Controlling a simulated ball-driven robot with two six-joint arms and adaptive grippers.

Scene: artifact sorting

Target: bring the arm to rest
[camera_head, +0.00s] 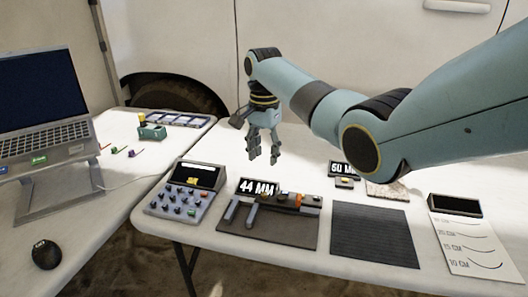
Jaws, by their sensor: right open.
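My right arm (375,125) comes in from the right and reaches across above the table. Its gripper (264,160) points down at the far part of the white table, left of the middle of the view. The fingers are apart, with nothing seen between them. The gripper is behind the dark board labelled "44 MM" (290,240) and appears to be above the table top. My left gripper is not in view.
A grey tray with small pieces (161,209), a dark ribbed mat (374,236) and a marked white sheet (447,237) lie along the front. A "60 MM" display (342,168) is partly behind my arm. A laptop (40,115) stands left.

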